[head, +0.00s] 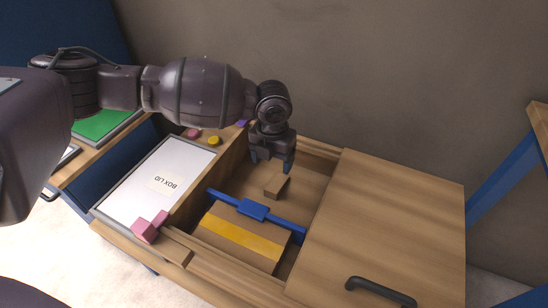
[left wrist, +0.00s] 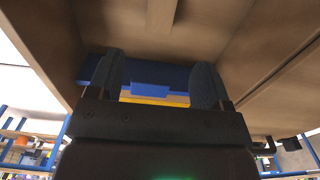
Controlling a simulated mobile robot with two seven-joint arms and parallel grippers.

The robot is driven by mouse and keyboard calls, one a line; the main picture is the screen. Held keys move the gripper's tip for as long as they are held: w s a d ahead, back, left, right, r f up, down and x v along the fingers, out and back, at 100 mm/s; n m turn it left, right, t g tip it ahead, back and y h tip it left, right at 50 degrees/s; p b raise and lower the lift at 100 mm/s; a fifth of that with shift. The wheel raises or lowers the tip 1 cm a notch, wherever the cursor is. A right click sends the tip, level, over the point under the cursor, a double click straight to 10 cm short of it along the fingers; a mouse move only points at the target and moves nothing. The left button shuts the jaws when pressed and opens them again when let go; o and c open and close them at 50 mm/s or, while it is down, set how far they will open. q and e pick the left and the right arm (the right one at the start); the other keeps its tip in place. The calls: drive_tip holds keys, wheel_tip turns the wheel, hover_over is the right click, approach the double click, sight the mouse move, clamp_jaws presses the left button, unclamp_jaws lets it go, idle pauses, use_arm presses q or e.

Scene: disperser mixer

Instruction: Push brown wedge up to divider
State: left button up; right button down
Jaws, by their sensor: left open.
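The small brown wedge (head: 277,185) lies on the floor of the open wooden compartment in the head view. The blue divider (head: 255,210) spans the compartment, nearer the front, with a visible gap between it and the wedge. My left gripper (head: 272,163) points down inside the compartment, just behind the wedge, open and apparently empty. In the left wrist view, the left gripper's fingers (left wrist: 158,82) stand apart, with the blue divider (left wrist: 150,88) visible between them. A brown piece at that view's top may be the wedge; I cannot tell. My right gripper is not in view.
A brown box with a yellow stripe (head: 240,232) sits in front of the divider. A wooden cover with a black handle (head: 380,292) lies right of the compartment. A white box lid (head: 150,180) and pink blocks (head: 150,226) are left. Compartment walls surround the gripper.

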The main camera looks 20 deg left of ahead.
use_arm(q)
drive_tip(key=shift+f, duration=0.15)
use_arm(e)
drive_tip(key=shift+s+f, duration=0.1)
use_arm(q)
drive_tip(key=b, duration=0.2)
hover_over(273, 188)
wheel_tip(273, 188, down, 4)
drive_tip(key=shift+s+f, duration=0.1)
drive_tip(key=shift+f, duration=0.05)
wheel_tip(273, 188, down, 5)
drive_tip(key=shift+r+b, duration=0.1)
drive_tip(key=shift+b, duration=0.45)
drive_tip(key=shift+f, duration=0.8)
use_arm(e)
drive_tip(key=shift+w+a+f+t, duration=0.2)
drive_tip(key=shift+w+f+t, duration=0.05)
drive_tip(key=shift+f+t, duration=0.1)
